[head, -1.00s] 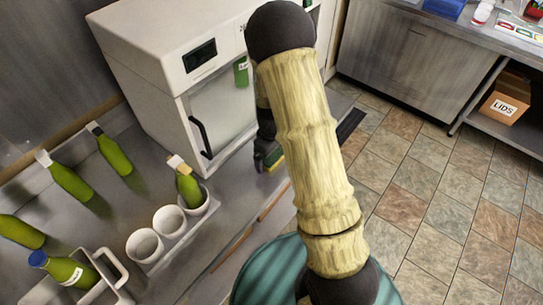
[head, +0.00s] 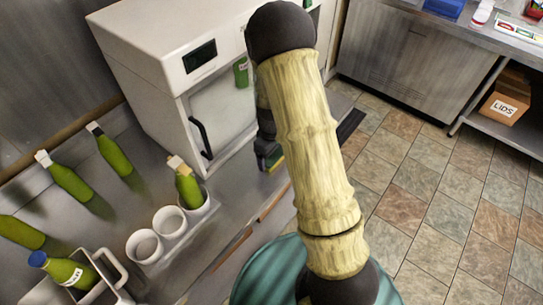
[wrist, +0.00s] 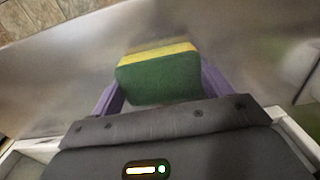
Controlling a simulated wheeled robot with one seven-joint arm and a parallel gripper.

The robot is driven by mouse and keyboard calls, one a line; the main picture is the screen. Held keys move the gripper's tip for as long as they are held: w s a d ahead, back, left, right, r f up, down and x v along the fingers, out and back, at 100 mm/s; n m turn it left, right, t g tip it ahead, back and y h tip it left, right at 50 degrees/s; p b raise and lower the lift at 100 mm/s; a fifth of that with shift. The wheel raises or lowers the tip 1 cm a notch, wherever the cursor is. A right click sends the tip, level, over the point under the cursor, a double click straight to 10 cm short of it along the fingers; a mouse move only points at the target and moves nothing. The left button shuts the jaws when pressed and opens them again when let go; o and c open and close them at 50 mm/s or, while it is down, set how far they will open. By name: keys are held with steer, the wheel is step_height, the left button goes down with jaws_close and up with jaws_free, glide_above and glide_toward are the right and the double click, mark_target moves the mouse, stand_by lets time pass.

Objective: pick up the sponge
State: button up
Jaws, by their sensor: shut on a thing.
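The sponge (wrist: 160,77), green with a yellow layer, sits between the two purple fingers of my gripper (wrist: 158,92) in the wrist view. The fingers are shut on its two sides. In the head view my gripper (head: 268,160) is beside the white cabinet's front, low over the steel counter, and partly hidden by my arm. Only a small bit of the sponge shows there. Whether the sponge touches the counter I cannot tell.
A white cabinet (head: 150,55) with a glass door stands behind my gripper. A white cup holder (head: 172,232) with a green bottle (head: 188,188) is to the left. More green bottles (head: 114,152) stand on the counter (head: 110,205). A tiled floor lies right.

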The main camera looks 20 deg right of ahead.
step_height(320, 180, up, 10)
steer(key=shift+b, duration=0.55)
steer(key=o, duration=0.3)
steer(key=shift+c, duration=0.8)
